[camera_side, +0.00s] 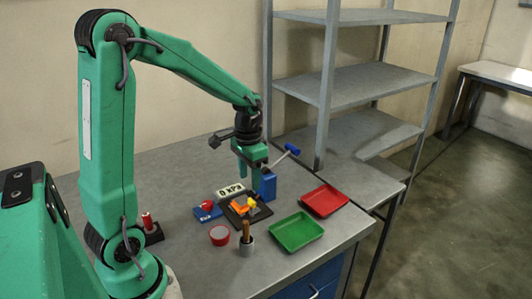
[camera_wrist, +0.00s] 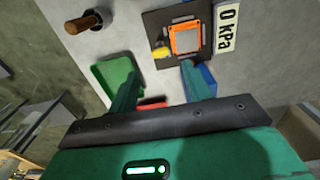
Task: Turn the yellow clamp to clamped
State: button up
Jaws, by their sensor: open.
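The yellow clamp (camera_side: 251,202) is a small piece on a black plate (camera_side: 229,214), beside an orange square frame (camera_side: 237,211). In the wrist view the yellow clamp (camera_wrist: 160,52) sits at the left side of the orange frame (camera_wrist: 174,46). My gripper (camera_side: 249,180) is open and empty, with its fingers pointing down above the area behind the plate. In the wrist view my gripper (camera_wrist: 160,70) has its two fingers apart, and the clamp shows just beyond the gap between them. The clamp's exact turn is too small to tell.
A "0 kPa" display (camera_side: 230,190) is behind the plate. A green tray (camera_side: 297,231), a red tray (camera_side: 325,200), a red cup (camera_side: 220,235) and a grey holder (camera_side: 247,246) stand around.

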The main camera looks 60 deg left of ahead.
aim_at(250, 201)
jog(key=shift+f, duration=3.85)
jog(key=c, duration=1)
